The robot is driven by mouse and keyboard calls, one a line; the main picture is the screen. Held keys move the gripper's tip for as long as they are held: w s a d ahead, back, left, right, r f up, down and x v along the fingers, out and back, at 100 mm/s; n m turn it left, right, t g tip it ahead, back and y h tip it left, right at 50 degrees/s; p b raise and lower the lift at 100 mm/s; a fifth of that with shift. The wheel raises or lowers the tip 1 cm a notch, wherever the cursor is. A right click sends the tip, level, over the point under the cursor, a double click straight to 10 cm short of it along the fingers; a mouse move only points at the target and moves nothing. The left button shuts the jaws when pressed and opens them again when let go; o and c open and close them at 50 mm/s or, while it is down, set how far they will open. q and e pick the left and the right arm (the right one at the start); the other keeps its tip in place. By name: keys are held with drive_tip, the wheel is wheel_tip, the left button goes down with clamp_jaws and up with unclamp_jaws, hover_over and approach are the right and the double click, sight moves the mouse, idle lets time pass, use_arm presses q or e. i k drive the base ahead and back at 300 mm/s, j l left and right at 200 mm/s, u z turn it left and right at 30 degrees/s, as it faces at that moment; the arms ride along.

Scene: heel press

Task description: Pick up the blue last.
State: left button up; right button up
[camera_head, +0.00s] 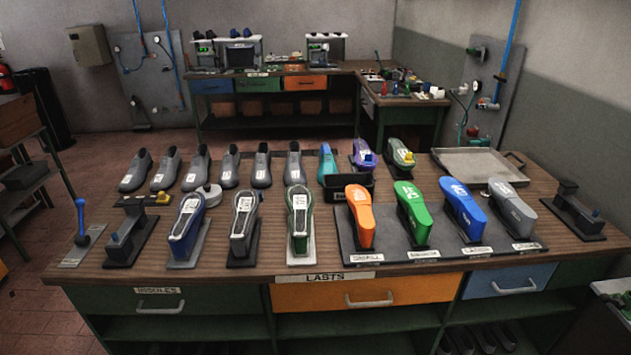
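The blue last (463,203) stands on a dark base board (377,258) at the right of the wooden table (325,197). It sits between the green last (411,205) and the grey last (511,210), with narrow gaps on both sides. A small white label (478,251) lies in front of it. An orange last (360,212) stands at the left end of the same board. Another item, grey with dark blue sides (187,227), stands on its own plate at the left. Neither of my grippers shows in the view.
A row of grey shoe forms (200,169) stands along the table's back left. A metal tray (477,164) lies behind the blue last. A black stand (572,212) is at the right edge. Drawers line the table's front.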

sight(472, 220)
drive_tip(key=i+l, duration=0.1)
drive_tip(key=l, duration=0.85)
drive_tip(key=i+l, duration=0.15)
drive_tip(key=l, duration=0.3)
drive_tip(key=i+l, duration=0.1)
drive_tip(key=l, duration=0.4)
drive_tip(key=i+l, duration=0.1)
drive_tip(key=l, duration=0.35)
